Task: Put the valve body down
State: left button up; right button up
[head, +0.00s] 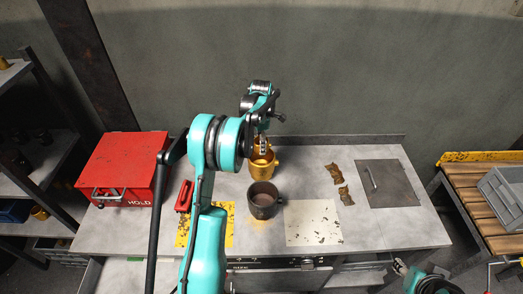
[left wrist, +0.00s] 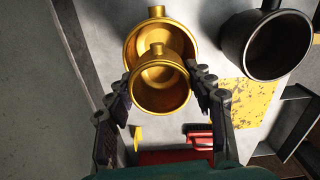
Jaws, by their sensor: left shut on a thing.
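In the left wrist view a small brass valve body (left wrist: 160,98), a round cup shape with a side stub, sits between the fingertips of my left gripper (left wrist: 162,75). My left gripper (head: 262,140) is shut on it. Behind it in that view is a larger brass cup-shaped piece (left wrist: 136,50) with its own stub. In the head view the brass piece (head: 262,169) stands on the table below my left gripper. I cannot tell whether the held body touches it. My right gripper (head: 401,267) shows only partly at the lower right, its jaws unclear.
A dark cup-shaped piece (head: 264,199) stands in front, between a yellow mat (head: 222,238) and a pale speckled mat (head: 313,222). A red HOLD box (head: 125,163) is at left. Brown scraps (head: 345,195) and a grey plate with a handle (head: 392,190) lie at right.

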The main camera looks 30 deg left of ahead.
pick_arm(q)
jog(key=shift+f, duration=2)
jog(key=shift+f+b, duration=0.55)
jog(key=shift+b, duration=0.15)
jog(key=o, duration=1.5)
jog(key=shift+o, duration=0.2)
